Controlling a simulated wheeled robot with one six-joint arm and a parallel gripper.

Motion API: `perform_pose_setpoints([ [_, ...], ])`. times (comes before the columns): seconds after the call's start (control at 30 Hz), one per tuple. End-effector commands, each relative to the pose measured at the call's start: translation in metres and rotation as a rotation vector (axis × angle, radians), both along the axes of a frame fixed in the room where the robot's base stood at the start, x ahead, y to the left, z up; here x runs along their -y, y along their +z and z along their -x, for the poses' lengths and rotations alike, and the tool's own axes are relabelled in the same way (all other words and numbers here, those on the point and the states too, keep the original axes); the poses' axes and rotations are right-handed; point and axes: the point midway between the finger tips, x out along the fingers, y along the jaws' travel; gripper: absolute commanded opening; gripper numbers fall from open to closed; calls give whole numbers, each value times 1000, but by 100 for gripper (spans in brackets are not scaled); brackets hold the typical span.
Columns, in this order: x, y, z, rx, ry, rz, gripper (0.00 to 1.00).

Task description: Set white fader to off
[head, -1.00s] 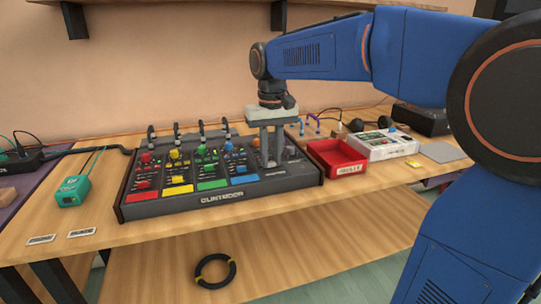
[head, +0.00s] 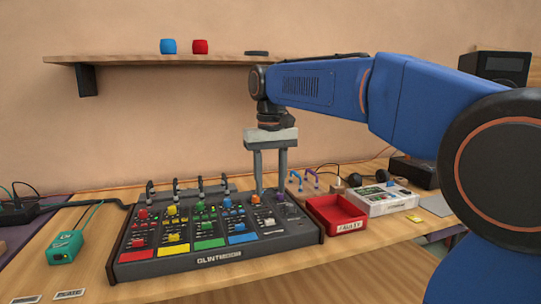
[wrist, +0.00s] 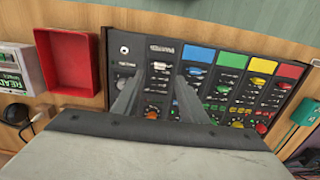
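The dark mixer (head: 190,262) stands on the wooden table with red, yellow, green, blue and whitish channels. In the wrist view the fingertips (wrist: 158,80) straddle the whitish column. I cannot tell whether they touch the panel.
A red tray (head: 337,214) and a white box (head: 380,200) stand right of the mixer. A green device (head: 66,247) is at the left. Thin stalk-like parts rise along the mixer's back edge. A shelf (head: 160,60) with blue and red cups hangs above.

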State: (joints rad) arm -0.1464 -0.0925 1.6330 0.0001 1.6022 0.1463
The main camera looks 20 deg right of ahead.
Motion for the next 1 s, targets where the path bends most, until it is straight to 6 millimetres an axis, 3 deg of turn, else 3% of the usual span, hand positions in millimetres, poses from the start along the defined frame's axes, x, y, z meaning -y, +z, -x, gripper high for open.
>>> perform_pose_setpoints([
  [0.2, 0, 44, -1, 2, 0, 0, 39],
  [0.4, 0, 70, 0, -1, 0, 0, 39],
  [0.6, 0, 81, 0, -2, 0, 0, 39],
  [1.0, 0, 81, 0, -2, 0, 0, 39],
])
